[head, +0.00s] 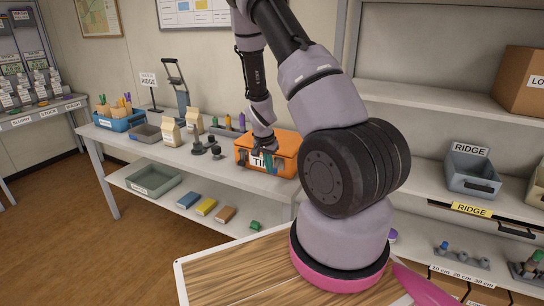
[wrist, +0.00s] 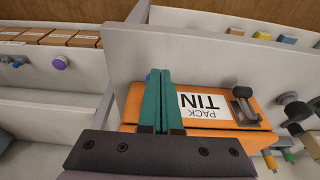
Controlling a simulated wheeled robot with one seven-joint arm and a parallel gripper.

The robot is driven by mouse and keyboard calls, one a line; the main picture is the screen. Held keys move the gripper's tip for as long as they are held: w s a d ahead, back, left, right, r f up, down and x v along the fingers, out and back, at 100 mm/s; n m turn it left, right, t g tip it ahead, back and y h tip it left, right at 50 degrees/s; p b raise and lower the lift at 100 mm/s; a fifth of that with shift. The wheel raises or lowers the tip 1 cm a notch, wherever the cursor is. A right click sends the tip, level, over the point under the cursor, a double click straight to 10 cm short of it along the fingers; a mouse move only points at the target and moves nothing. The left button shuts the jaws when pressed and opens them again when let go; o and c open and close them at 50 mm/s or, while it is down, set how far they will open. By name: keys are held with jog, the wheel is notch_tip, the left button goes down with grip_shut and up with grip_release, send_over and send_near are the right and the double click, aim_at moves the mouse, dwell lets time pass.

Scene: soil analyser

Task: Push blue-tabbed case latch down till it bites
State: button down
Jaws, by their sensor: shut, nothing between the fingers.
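The orange case (head: 286,143) stands on the upper top of the left bench, with a white TIN label on its front; it also shows upside down in the wrist view (wrist: 200,86). My gripper (wrist: 158,74) has its two teal fingers together, with nothing between them, pointing at the case front beside the label. A small bit of blue (wrist: 148,77) shows beside the fingertips, perhaps the blue tab; the rest of that latch is hidden behind the fingers. A dark latch (wrist: 243,105) is on the other side of the label. I cannot tell whether the fingers touch the blue part.
On the bench, dark knobbed pieces (head: 206,147), paper bags (head: 171,132) and a blue bin (head: 120,120) stand left of the case. The lower shelf holds a grey-green tray (head: 154,180) and coloured blocks. A grey RIDGE bin (head: 473,175) sits on the right-hand shelving.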

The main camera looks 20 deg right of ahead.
jog(key=shift+s+f+t+h, duration=0.1)
jog(key=shift+f+t+h, duration=0.35)
jog(key=shift+t+h, duration=0.35)
notch_tip(320, 180, down, 2)
jog(key=t+h, duration=0.2)
jog(key=h, duration=0.1)
jog(key=shift+f, duration=0.2)
jog(key=shift+w+d+f+t+h, duration=0.1)
jog(key=shift+d+f+t+h, duration=0.05)
jog(key=shift+f+t+h, duration=0.3)
jog(key=shift+w+d+f+t+h, duration=0.1)
jog(key=shift+f+t+h, duration=0.25)
jog(key=shift+h, duration=0.2)
jog(key=shift+w+d+f+h, duration=0.1)
jog(key=shift+d+h, duration=0.05)
jog(key=shift+h, duration=0.15)
jog(key=shift+r, duration=0.8)
